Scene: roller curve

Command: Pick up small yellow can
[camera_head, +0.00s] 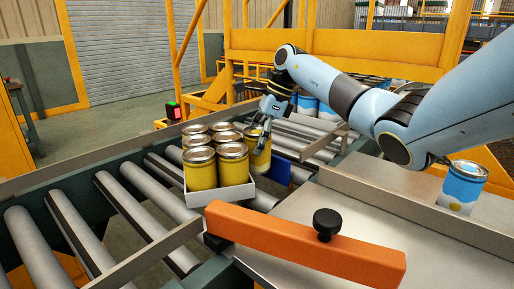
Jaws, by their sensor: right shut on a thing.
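Several small yellow cans (200,170) with silver lids stand close together in a shallow white tray (219,194) on the roller conveyor. My right gripper (262,138) reaches in from the right and is shut on the yellow can (259,159) at the right side of the group. That can is upright beside the others, and the fingers cover part of its top and side. From this view I cannot tell whether its base is clear of the tray. My left gripper is not in view.
An orange bar (300,246) with a black knob (326,222) crosses the front. A blue can (464,183) stands on the metal surface at the right. More blue cans (308,104) stand behind my right arm. Bare rollers (120,205) lie left of the tray.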

